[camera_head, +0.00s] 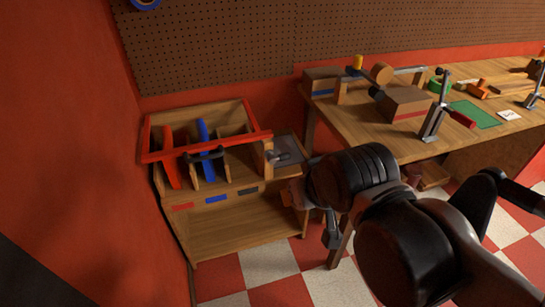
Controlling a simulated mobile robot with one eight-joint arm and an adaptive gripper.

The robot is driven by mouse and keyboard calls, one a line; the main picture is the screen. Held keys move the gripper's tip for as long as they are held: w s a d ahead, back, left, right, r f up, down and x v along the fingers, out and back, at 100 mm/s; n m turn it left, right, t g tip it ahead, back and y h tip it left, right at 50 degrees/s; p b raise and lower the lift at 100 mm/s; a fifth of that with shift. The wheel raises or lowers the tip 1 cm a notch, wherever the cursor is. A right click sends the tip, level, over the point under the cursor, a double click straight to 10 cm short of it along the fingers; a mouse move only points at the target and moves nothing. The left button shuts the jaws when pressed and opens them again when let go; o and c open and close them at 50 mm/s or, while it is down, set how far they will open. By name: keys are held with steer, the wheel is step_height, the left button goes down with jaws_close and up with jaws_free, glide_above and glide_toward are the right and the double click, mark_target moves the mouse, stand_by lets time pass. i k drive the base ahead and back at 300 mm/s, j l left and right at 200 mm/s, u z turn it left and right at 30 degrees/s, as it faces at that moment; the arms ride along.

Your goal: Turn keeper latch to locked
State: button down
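A wooden cabinet (240,226) stands at the left with a red-framed rack (205,132) on top. At its right end is a grey plate with a small dark lever (283,155), which may be the keeper latch; its label and lock state are too small to tell. My dark arm comes in from the lower right and ends close to the cabinet's right side. A narrow dark part, probably of my gripper (331,236), hangs below the ribbed wrist. The fingers are mostly hidden, and I cannot tell whether they touch anything.
Red and blue dividers (203,135) stand in the rack, with a dark handle (204,155) at its front. A wooden workbench (350,122) at the right carries clamps, wooden blocks and a green mat (474,113). A red wall closes the left side. Checkered floor (270,265) shows in front.

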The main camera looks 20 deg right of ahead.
mark_target(281, 157)
steer(key=l+z, duration=0.15)
steer(key=z, duration=0.2)
steer(key=i+l+z, duration=0.15)
steer(key=z, duration=0.25)
steer(key=i+l+z, duration=0.1)
steer(key=z, duration=0.25)
